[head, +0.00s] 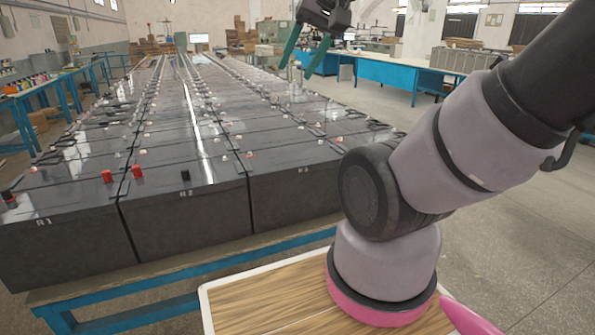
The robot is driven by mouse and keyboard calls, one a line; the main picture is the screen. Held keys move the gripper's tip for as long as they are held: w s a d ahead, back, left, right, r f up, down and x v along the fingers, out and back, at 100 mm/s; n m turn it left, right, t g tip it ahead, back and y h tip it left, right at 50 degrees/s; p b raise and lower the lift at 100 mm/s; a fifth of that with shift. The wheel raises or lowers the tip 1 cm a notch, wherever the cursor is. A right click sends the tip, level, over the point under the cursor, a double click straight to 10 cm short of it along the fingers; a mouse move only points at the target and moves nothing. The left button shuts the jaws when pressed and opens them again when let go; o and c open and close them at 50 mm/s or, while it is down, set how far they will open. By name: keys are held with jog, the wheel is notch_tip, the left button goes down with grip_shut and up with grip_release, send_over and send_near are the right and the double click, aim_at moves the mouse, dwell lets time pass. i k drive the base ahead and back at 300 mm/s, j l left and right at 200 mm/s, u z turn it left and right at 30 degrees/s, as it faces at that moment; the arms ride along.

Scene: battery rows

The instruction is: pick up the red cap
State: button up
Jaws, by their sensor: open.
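A red cap (137,171) stands upright on top of the front batteries, left of the picture's middle. A second, similar red cap (107,176) stands just to its left. The picture does not tell which one the task means. My gripper (297,70) is at the top of the head view, with its two green fingers apart and pointing down. It is up and to the right of both red caps, well apart from them, and I see nothing between its fingers.
Rows of dark batteries (180,205) fill a blue-framed bench (120,318). A black cap (185,175) stands right of the red ones, and another black piece (8,197) is at the far left. A wood-topped tray (270,302) is in front. Open floor lies right.

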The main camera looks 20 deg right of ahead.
aim_at(107, 176)
jog(key=i+j+u, duration=0.25)
jog(key=u, duration=0.15)
jog(key=i+j+u, duration=0.5)
jog(key=u, duration=0.25)
jog(key=i+l, duration=0.05)
jog(key=i, duration=0.05)
